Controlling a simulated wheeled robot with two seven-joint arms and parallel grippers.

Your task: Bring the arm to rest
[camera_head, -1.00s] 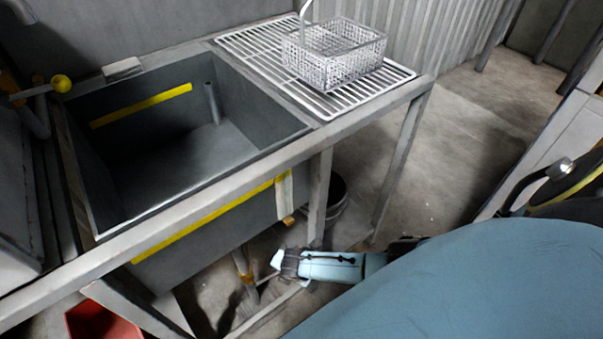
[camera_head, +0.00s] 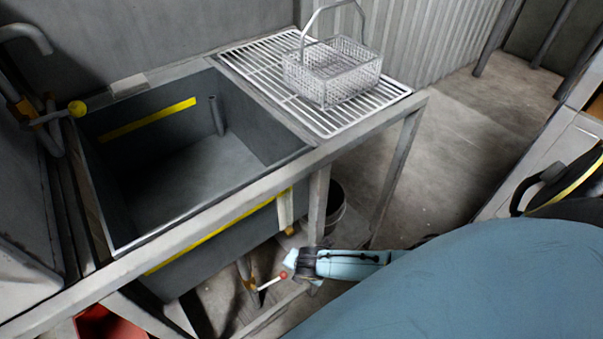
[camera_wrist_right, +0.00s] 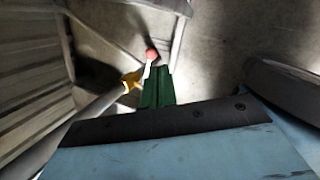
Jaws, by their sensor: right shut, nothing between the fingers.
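My right arm (camera_head: 350,262), light blue, reaches in from the right, below the sink bench's front edge. Its gripper (camera_head: 290,260) is small and partly hard to make out in the head view. In the right wrist view its green fingers (camera_wrist_right: 158,88) are closed together with nothing between them. A lever with a red ball tip (camera_head: 283,275) is close to the gripper. The red ball also shows just beyond the fingertips in the wrist view (camera_wrist_right: 151,55); I cannot tell whether they touch. My left gripper is out of view.
The dark sink (camera_head: 190,165) sits in a grey bench frame. A wire basket (camera_head: 332,75) stands on the drying rack (camera_head: 300,112). A bucket (camera_head: 336,208) is behind the bench leg, and a red container (camera_head: 105,322) is below left. Open floor (camera_head: 470,140) lies right of the bench.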

